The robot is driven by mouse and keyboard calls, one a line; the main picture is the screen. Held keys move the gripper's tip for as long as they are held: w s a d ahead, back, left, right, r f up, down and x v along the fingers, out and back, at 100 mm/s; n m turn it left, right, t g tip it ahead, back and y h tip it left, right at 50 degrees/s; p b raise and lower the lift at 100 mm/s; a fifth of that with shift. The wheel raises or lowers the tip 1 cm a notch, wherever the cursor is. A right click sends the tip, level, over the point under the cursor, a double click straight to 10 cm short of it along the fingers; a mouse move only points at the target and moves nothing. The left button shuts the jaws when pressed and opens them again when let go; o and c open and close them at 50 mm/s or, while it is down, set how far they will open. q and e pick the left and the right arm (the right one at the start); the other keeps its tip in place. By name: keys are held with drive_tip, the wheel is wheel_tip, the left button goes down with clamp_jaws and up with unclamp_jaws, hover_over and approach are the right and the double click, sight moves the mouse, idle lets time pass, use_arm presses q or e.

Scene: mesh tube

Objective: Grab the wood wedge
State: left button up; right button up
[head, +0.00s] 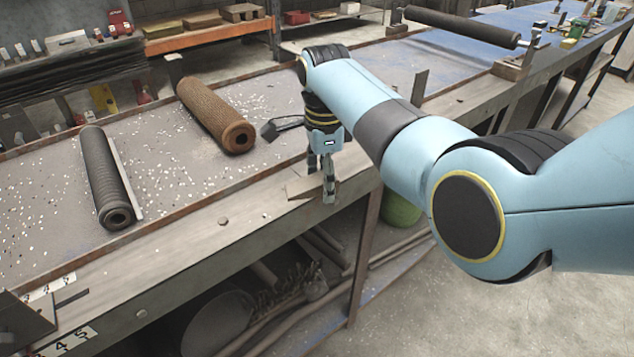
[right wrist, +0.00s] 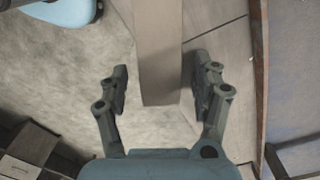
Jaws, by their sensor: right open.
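The wood wedge (head: 300,187) is a small flat brownish-grey piece at the front edge of the workbench in the head view. My right gripper (head: 325,192) points down over it, and its fingers partly hide it. In the right wrist view a long pale wooden piece, which looks like the wedge (right wrist: 160,55), reaches in between the spread fingers of my right gripper (right wrist: 159,88). There is a gap on each side of it, wider on the left. My right gripper is open and holds nothing. My left gripper is not in view.
A rusty mesh tube (head: 215,112) and a dark ribbed roll (head: 105,180) lie on the workbench (head: 165,200), left of my right gripper. White bits are scattered around them. A dark roller (head: 460,26) spans the bench at the back right. Pipes and a round drum (head: 222,320) fill the space below.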

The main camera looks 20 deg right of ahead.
drive_tip(key=shift+c, duration=0.5)
drive_tip(key=c, duration=1.1)
drive_tip(key=shift+c, duration=0.2)
